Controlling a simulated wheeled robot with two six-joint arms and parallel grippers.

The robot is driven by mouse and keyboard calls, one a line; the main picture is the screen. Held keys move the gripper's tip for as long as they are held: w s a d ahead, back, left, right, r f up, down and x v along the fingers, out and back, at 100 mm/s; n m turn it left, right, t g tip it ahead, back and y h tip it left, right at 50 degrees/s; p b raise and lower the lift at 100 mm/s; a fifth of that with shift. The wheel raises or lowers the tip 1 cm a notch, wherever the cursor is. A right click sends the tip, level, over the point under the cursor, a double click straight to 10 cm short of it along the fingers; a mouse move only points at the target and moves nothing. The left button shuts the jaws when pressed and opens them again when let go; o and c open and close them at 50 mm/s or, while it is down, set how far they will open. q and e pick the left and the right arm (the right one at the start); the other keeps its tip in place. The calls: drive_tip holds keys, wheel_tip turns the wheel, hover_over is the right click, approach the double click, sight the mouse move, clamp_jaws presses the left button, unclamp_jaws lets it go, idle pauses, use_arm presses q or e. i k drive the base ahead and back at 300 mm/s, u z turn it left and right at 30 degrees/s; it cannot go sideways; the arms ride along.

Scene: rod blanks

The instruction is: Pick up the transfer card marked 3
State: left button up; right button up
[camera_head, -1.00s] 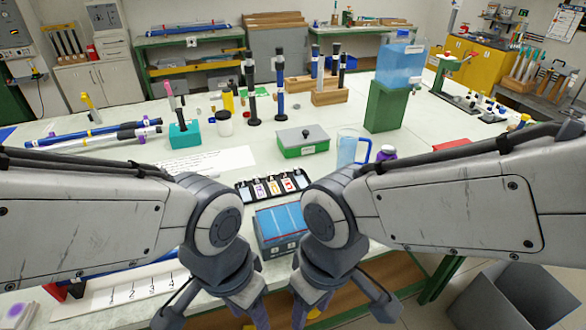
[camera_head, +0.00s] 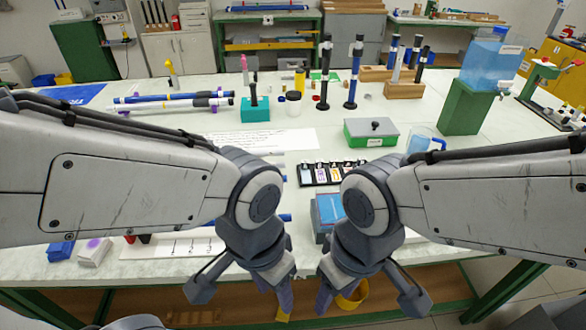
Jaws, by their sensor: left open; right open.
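A black rack (camera_head: 321,182) stands on the white table just beyond the space between my two arms. It holds several small upright cards (camera_head: 335,172) with coloured marks; the numbers are too small to read, so I cannot tell which is marked 3. My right arm covers part of the rack's right side. My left gripper (camera_head: 284,300) hangs open and empty in front of the table's near edge. My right gripper (camera_head: 326,298) hangs open and empty beside it, also on the near side of the rack.
A blue-topped box (camera_head: 329,208) sits nearer than the rack, partly behind my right arm. A strip with numbers (camera_head: 180,247) lies at the left front. A green box with a grey lid (camera_head: 370,135), a teal block (camera_head: 255,110) and a white sheet (camera_head: 262,140) lie beyond.

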sight(306, 177)
drive_tip(key=u, duration=0.05)
drive_tip(key=k, duration=0.65)
drive_tip(key=u, duration=0.7)
drive_tip(key=i, duration=1.3)
